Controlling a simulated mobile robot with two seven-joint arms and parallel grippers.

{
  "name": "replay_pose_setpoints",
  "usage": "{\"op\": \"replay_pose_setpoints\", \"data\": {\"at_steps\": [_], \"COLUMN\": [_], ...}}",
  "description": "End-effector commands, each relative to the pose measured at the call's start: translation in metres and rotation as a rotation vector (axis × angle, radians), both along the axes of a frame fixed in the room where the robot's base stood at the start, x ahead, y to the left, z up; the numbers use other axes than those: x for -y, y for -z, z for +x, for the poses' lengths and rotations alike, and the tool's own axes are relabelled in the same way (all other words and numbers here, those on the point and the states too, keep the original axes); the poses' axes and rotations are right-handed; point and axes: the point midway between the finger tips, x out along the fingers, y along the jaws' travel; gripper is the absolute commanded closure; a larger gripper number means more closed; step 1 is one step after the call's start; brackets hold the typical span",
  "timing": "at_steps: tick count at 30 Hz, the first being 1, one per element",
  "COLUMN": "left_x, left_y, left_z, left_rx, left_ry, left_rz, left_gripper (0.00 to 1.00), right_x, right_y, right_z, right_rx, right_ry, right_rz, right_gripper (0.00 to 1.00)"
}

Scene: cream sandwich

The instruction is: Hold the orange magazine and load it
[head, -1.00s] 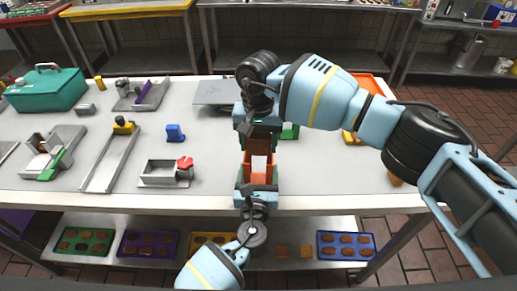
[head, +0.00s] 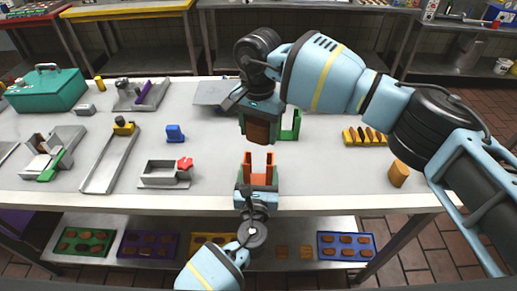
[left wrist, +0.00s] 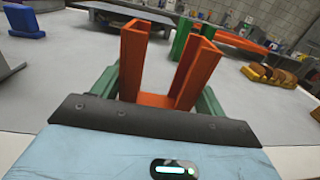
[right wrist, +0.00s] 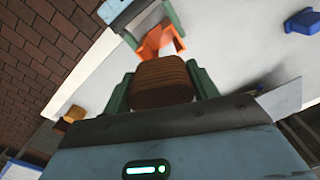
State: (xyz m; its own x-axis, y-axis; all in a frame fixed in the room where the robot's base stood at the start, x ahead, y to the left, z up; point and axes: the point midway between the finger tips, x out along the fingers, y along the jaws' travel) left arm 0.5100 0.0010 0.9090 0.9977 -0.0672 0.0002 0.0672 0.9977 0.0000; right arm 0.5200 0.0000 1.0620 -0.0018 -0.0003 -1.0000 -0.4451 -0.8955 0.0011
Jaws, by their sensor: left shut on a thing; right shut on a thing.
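The orange magazine (head: 259,172) stands at the front of the table, with my left gripper (head: 258,184) shut on its lower part. In the left wrist view the magazine (left wrist: 133,70) shows two upright walls with an open gap; no biscuits show between them. My right gripper (head: 259,128) is shut on a brown ridged stack of biscuits (head: 257,131), apart from the magazine and beyond it in the head view. The right wrist view shows the stack (right wrist: 160,82) between the green fingers, with the orange magazine (right wrist: 158,42) just past it.
A green upright holder (head: 291,126) stands close behind my right gripper. A yellow tray of biscuits (head: 365,137) and a tan cylinder (head: 399,173) lie to the right. A grey fixture with a red part (head: 165,174), a blue block (head: 175,133) and a long metal channel (head: 110,158) are left.

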Motion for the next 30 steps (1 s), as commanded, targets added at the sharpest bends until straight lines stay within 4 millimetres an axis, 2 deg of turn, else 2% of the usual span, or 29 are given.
{"op": "replay_pose_setpoints", "data": {"at_steps": [3,11,18,30], "left_x": [0.000,0.000,0.000,0.000], "left_y": [0.000,0.000,0.000,0.000], "left_z": [0.000,0.000,0.000,0.000], "left_rx": [0.000,0.000,0.000,0.000], "left_ry": [0.000,0.000,0.000,0.000], "left_rz": [0.000,0.000,0.000,0.000], "left_gripper": [0.54,0.54,0.54,0.54], "right_x": [0.000,0.000,0.000,0.000], "right_y": [0.010,0.017,0.047,0.052], "right_z": [0.000,0.000,0.000,0.000], "right_rx": [0.000,0.000,0.000,0.002], "right_ry": [0.000,-0.001,-0.001,-0.001], "right_rz": [0.001,0.000,-0.001,0.000], "right_gripper": [0.64,0.64,0.64,0.64]}}
